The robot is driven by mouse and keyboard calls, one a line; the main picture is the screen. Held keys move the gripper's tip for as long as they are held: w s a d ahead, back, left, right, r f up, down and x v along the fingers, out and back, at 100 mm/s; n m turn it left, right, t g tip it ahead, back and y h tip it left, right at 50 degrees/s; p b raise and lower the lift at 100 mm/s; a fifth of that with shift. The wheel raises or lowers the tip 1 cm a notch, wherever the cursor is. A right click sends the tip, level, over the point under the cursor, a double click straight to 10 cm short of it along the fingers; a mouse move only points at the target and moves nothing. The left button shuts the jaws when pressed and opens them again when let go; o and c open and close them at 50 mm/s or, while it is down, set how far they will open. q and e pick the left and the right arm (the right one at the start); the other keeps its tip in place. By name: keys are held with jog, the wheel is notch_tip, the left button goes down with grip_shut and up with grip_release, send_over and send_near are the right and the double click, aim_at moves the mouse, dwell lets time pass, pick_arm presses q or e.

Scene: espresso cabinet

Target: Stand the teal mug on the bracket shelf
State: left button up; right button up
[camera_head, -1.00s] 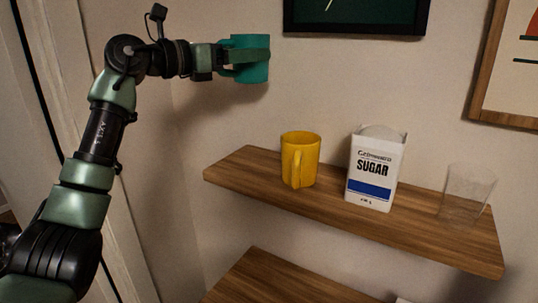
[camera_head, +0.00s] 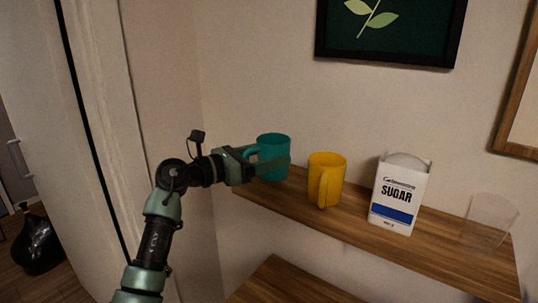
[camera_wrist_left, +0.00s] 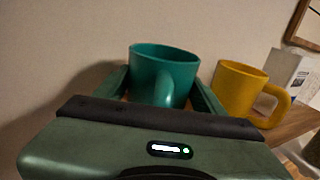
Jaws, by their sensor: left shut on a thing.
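The teal mug (camera_head: 273,152) is upright at the left end of the wooden bracket shelf (camera_head: 350,225). My left gripper (camera_head: 272,165) is shut on it, with the fingers around its sides. In the left wrist view the teal mug (camera_wrist_left: 164,72) sits between the two fingers, its handle toward the palm. I cannot tell whether its base touches the shelf or is just above it. My right gripper is not in view.
A yellow mug (camera_head: 326,178) stands close to the right of the teal mug. Further right are a sugar carton (camera_head: 398,195) and a clear glass (camera_head: 489,222). A lower wooden shelf (camera_head: 285,285) is below. A framed leaf picture (camera_head: 390,35) hangs above.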

pick_arm(q)
jog(key=shift+d+f, duration=0.1)
jog(key=shift+f, duration=0.35)
jog(key=shift+f, duration=0.1)
jog(key=o, duration=1.7)
jog(key=shift+b+v, duration=2.2)
jog(key=shift+v, duration=3.85)
